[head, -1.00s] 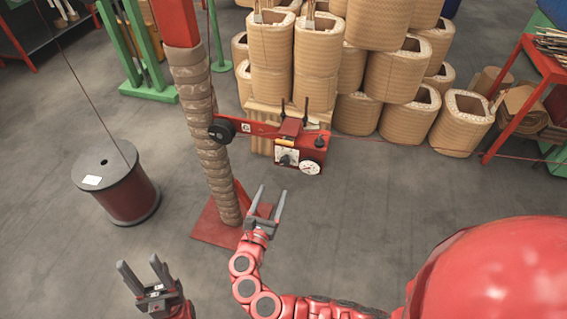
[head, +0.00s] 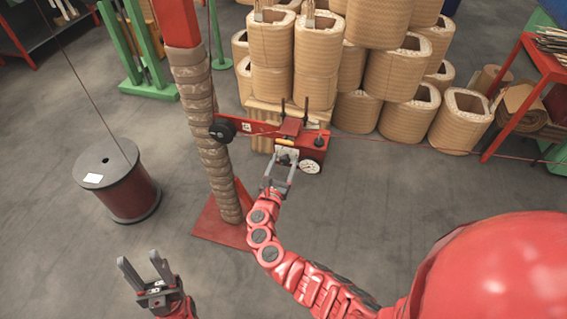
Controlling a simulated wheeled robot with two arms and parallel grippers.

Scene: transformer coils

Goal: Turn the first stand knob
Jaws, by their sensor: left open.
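The stand is a red box (head: 314,149) with a pale front panel (head: 287,152), a white dial (head: 310,167) and dark upright rods, on a red arm reaching right from a wrapped post (head: 209,140). My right gripper (head: 286,152) is in front of the panel, with its two fingers apart, one on each side of the panel's middle. The knob there is mostly hidden by the fingers, and I cannot tell whether they touch it. My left gripper (head: 141,262) is open and empty, low at the left, away from the stand.
A dark red wire spool (head: 130,195) stands on the floor at left. Stacked tan coils (head: 392,75) fill the area behind the stand. A red shelf (head: 508,100) stands at right. A thin wire runs right from the stand. The floor at centre right is clear.

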